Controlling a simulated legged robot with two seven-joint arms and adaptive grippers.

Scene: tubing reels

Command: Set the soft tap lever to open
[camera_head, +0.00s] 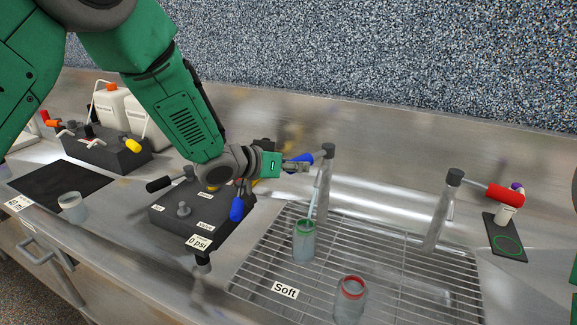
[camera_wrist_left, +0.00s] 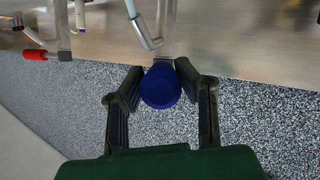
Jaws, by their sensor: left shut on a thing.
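The soft tap (camera_head: 325,185) is a grey metal post at the back of the sink, left of a second tap. Its lever has a blue handle (camera_head: 328,151) at the top, pointing left toward my gripper. My left gripper (camera_head: 304,162) is shut on this blue handle. In the left wrist view, the round blue handle end (camera_wrist_left: 161,84) sits between the two dark fingers. The "Soft" label (camera_head: 285,290) lies on the sink grid in front. My right gripper is out of view; only a bit of green arm shows at the right edge.
A glass with a green rim (camera_head: 305,240) stands under the soft tap. A jar with a red rim (camera_head: 350,298) stands on the grid (camera_head: 420,285). The second tap (camera_head: 441,210) has a red handle (camera_head: 508,195). A dark valve block (camera_head: 195,225) sits left of the sink.

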